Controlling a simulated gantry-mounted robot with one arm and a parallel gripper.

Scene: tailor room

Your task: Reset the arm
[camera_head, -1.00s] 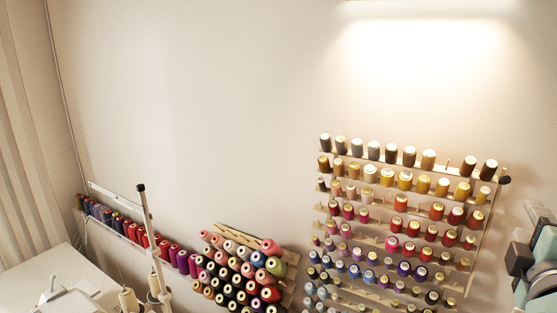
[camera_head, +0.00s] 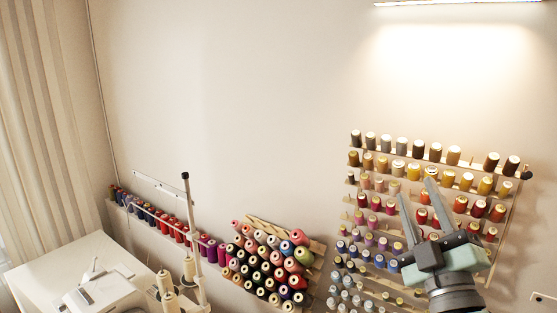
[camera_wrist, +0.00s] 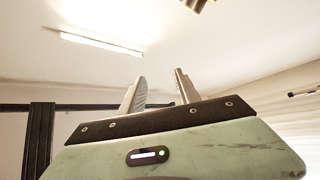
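My gripper (camera_head: 418,200) is at the lower right of the head view, raised in front of the large thread rack, with its fingers pointing up. The two fingers stand apart with a gap between them and nothing in it. In the wrist view the gripper (camera_wrist: 157,88) also shows open and empty, its fingers pointing toward the ceiling. Its grey-green body covers part of the rack's lower right. I cannot tell how far the gripper is from the rack.
The large wall rack (camera_head: 520,205) holds many thread spools. A slanted rack (camera_head: 318,245) of cones stands left of it. A white table (camera_head: 55,262) bears a white sewing machine (camera_head: 105,290); a thread stand (camera_head: 190,225) rises beside it. The upper wall is clear.

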